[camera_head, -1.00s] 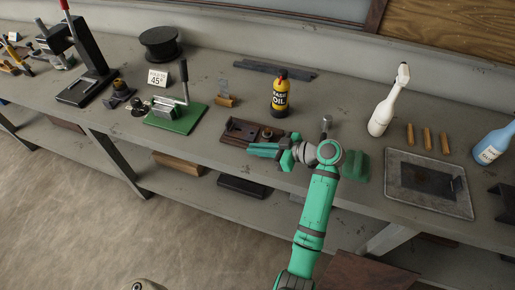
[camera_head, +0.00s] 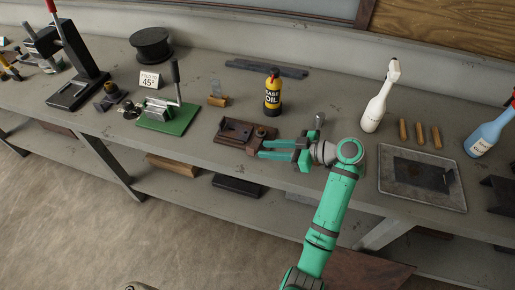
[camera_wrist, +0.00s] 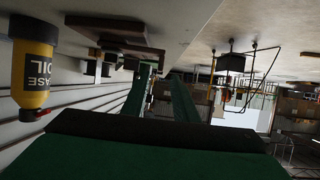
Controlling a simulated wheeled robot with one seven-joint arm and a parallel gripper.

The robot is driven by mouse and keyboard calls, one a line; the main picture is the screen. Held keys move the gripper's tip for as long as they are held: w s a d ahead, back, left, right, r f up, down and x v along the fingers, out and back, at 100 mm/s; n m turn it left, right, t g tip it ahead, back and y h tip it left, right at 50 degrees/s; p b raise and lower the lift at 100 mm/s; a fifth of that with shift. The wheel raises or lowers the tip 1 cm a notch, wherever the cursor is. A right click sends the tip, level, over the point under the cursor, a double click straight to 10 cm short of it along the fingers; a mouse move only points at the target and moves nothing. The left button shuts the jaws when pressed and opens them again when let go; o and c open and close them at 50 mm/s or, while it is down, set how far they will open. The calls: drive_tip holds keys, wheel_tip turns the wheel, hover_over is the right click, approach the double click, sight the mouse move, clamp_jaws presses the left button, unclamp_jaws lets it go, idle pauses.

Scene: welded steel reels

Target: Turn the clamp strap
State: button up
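A brown fixture (camera_head: 232,137) sits near the front edge of the bench. A dark flat bar, which looks like the clamp strap (camera_head: 237,127), lies on it beside a round brass-coloured nut or knob (camera_head: 261,132). My gripper (camera_head: 261,149) is just right of and in front of the fixture, fingers pointing left. Its two green fingers are apart with nothing seen between them. In the wrist view the gripper (camera_wrist: 160,85) also shows a gap between its fingers, and dark fixture parts (camera_wrist: 115,32) appear beyond, upside down. I cannot tell whether a finger touches the fixture.
A yellow and black oil bottle (camera_head: 273,97) stands behind the fixture. A green-based lever clamp (camera_head: 168,118) is to the left. A white bottle (camera_head: 378,108), brass rods (camera_head: 420,132) and a grey tray (camera_head: 421,178) are to the right. Bare bench shows between fixture and lever clamp.

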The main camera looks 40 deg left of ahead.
drive_tip(key=shift+v, duration=1.7)
